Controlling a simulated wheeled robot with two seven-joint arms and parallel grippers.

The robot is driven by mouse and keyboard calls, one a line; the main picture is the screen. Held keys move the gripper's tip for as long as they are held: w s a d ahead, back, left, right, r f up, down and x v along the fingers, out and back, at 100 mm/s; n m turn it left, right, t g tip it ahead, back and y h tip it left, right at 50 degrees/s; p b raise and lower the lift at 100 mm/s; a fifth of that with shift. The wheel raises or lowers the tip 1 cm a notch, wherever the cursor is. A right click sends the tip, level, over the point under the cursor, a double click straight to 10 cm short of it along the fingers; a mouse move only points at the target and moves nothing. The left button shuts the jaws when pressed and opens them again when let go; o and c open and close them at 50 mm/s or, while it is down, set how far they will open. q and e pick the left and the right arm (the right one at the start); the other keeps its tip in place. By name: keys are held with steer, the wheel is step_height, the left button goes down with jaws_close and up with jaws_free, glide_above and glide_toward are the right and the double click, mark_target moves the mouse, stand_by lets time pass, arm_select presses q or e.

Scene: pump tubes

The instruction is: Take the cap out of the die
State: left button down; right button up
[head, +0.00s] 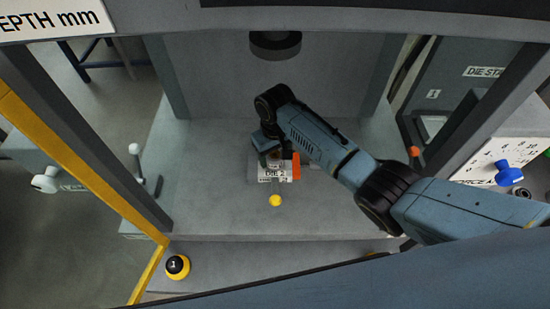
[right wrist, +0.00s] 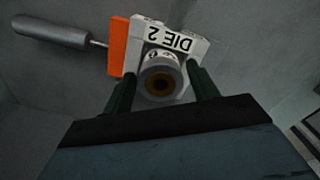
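The die (head: 272,178) is a pale block labelled DIE 2 with an orange side piece (head: 296,167); it stands on the grey press bed. In the right wrist view the die (right wrist: 184,18) faces me. The cap (right wrist: 163,70) appears there as a round grey cylinder with a brown centre, against the die's face. My right gripper (head: 274,152) is at the die in the head view, its fingers hiding the cap. In the right wrist view its two dark green fingers (right wrist: 161,78) stand either side of the cap, seemingly with narrow gaps. My left gripper is out of view.
A grey handle on a thin rod (right wrist: 55,32) joins the die's orange side. A yellow ball (head: 275,200) is in front of the die. Grey posts flank the bed; a black-and-yellow button (head: 177,266) is front left.

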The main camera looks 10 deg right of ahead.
steer(key=c, duration=0.9)
steer(key=shift+r, duration=0.1)
